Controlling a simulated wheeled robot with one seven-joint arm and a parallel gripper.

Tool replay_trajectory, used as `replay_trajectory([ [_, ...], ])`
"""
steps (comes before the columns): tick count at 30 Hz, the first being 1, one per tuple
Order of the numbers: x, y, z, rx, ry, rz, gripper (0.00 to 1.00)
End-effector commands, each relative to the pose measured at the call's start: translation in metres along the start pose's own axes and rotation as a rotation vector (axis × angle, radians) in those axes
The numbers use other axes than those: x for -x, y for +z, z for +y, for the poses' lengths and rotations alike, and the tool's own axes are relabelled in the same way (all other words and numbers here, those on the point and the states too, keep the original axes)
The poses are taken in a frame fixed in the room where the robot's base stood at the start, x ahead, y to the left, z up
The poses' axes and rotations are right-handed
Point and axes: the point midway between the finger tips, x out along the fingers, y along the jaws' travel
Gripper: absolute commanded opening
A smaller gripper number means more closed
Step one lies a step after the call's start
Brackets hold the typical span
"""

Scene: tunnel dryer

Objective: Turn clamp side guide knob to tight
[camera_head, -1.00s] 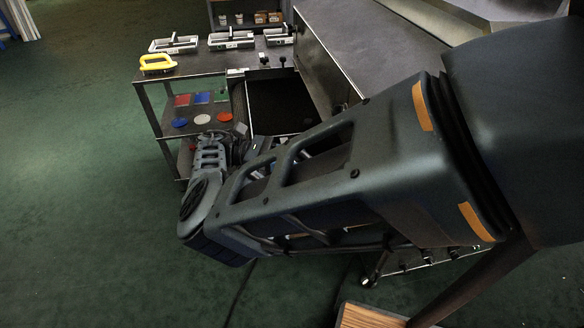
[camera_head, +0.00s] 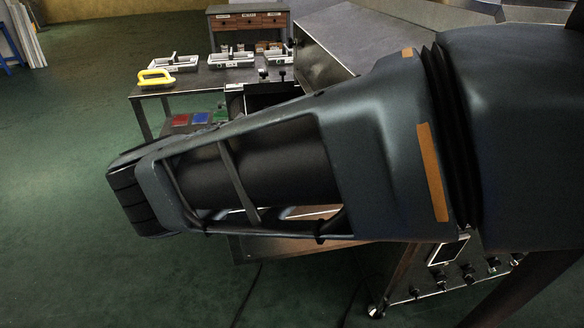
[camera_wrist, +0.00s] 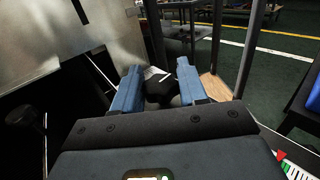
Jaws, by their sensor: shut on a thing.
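In the wrist view, my gripper (camera_wrist: 157,88) has two blue fingers on either side of a black knob (camera_wrist: 160,88). It is shut on this knob, which has a short white line on its top. A pale label patch shows just behind the knob. In the head view my arm covers the gripper and the held knob. Two other dark clamp knobs (camera_head: 263,75) stand near the inner end of the side table in the head view.
A red control panel pointer (camera_wrist: 281,155) shows at lower right in the wrist view. Green floor (camera_head: 60,200) is open at left.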

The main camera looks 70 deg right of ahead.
Motion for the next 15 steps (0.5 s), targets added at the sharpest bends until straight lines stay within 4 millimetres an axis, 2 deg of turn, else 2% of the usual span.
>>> replay_trajectory([
  [8, -0.0011, -0.0004, -0.0007, 0.002, -0.005, -0.002, 0.12],
  [9, -0.0012, -0.0004, -0.0007, 0.002, -0.005, -0.002, 0.44],
  [13, -0.0009, -0.0003, -0.0004, 0.001, -0.004, -0.001, 0.57],
  [15, -0.0007, -0.0002, -0.0003, 0.001, -0.003, -0.001, 0.59],
])
